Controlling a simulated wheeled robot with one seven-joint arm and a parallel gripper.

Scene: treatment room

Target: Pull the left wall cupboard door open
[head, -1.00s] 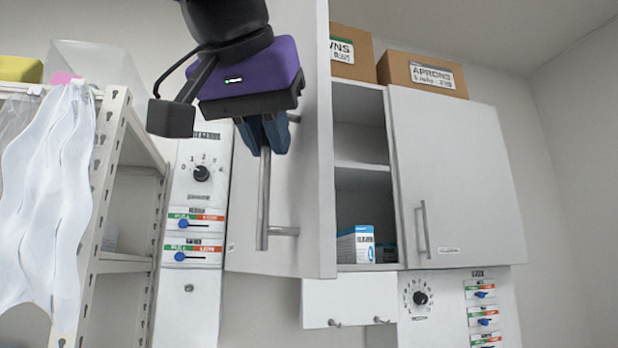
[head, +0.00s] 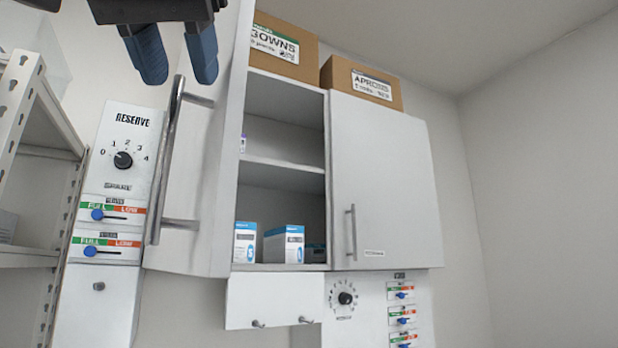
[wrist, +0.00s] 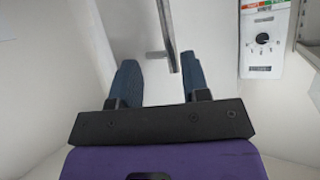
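The left wall cupboard door (head: 207,165) stands swung out, with the shelves inside showing to its right. Its long vertical bar handle (head: 165,160) is on the outer face. My gripper (head: 176,68) is at the top left in the head view, its two blue fingers spread apart. The handle's upper end is just below the gap between them. In the wrist view my open gripper (wrist: 160,78) has the handle (wrist: 168,35) reaching into the space between the fingers, with gaps on both sides. Nothing is gripped.
The right cupboard door (head: 385,180) is shut. Small blue-and-white boxes (head: 284,245) stand inside the open cupboard. Cardboard boxes (head: 283,50) sit on top. A wall panel with a dial (head: 112,180) and a metal rack (head: 25,140) are at the left.

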